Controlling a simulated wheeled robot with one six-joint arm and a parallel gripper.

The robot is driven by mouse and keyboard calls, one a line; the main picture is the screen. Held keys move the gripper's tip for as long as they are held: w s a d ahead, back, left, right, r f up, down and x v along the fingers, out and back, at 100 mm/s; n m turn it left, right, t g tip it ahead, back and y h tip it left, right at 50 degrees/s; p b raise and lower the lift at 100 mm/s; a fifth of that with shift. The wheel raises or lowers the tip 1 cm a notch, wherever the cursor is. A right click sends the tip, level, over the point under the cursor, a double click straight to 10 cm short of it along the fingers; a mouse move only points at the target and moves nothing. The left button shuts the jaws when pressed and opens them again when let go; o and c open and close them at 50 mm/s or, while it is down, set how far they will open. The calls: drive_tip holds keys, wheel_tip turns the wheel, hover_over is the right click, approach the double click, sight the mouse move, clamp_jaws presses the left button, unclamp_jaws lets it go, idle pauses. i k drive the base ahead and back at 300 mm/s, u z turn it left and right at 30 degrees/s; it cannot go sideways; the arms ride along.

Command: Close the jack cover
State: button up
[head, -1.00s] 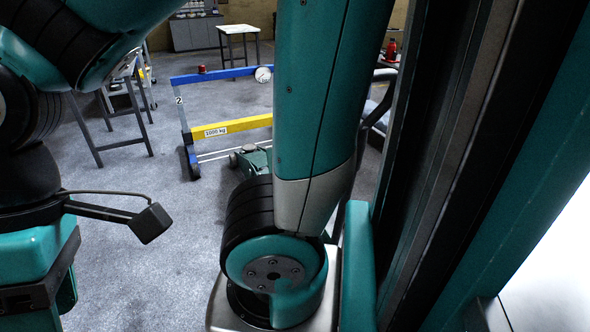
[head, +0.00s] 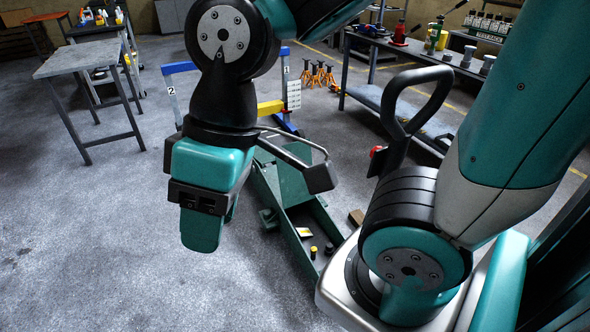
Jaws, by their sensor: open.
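The green trolley jack (head: 271,190) stands on the floor in the middle of the head view, partly hidden behind my arm. Its top is open, and a yellow-topped part and dark caps show inside. A long green panel (head: 289,240) runs along the left of the opening; I cannot tell if it is the cover or a side wall. A black loop handle (head: 398,112) with a red knob rises on the right, apparently the jack's. My gripper (head: 203,236) is open and points down, left of the jack and apart from it in the picture. Its fingertips overlap in this view.
A grey table (head: 100,58) stands at the left back. A workbench (head: 415,48) with bottles and a red jack is at the right back. A blue and yellow frame (head: 270,108) and orange stands (head: 318,75) stand behind the jack. Floor at the left is clear.

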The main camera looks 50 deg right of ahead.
sight(293, 187)
drive_tip(key=i, duration=6)
drive_tip(key=z, duration=4.75)
drive_tip(key=i, duration=1.65)
